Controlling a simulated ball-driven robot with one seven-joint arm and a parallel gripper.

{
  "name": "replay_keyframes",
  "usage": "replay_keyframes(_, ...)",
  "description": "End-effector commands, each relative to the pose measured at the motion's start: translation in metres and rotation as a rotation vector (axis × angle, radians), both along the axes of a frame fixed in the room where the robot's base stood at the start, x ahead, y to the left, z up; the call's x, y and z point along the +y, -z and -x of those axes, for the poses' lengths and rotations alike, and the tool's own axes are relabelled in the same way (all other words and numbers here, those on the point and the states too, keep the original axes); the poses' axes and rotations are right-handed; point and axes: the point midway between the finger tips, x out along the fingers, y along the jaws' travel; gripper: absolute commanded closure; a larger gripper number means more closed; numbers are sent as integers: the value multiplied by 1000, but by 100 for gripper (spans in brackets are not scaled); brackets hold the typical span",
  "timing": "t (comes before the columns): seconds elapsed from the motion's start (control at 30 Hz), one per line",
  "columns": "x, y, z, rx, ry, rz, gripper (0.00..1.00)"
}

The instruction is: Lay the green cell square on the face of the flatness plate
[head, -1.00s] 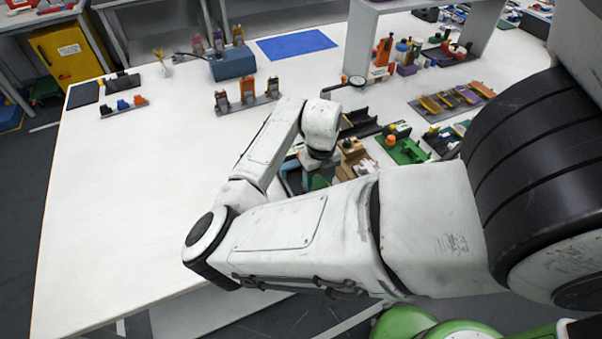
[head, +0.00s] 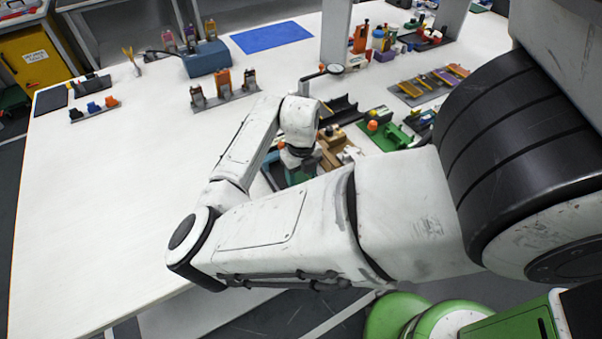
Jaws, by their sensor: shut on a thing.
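My gripper (head: 299,157) is at the end of the folded arm, low over the work area near the table's front edge. Its fingers are mostly hidden behind the wrist and forearm. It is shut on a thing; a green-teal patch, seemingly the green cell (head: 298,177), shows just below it. The cell's outline and tilt cannot be made out. I cannot pick out the flatness plate with certainty. A dial gauge (head: 334,68) on an arm with an orange knob stands just behind the wrist, its base hidden.
A tan block fixture (head: 335,145), a black channel (head: 340,108) and a green fixture (head: 388,136) crowd the right of the wrist. A rack of upright cells (head: 225,97) and a blue mat (head: 272,38) lie behind.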

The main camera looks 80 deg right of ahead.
Motion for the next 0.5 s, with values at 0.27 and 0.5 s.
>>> replay_keyframes(0.27,0,13,0,-1,0,-1,70)
replay_keyframes(0.5,0,12,0,0,0,0,40)
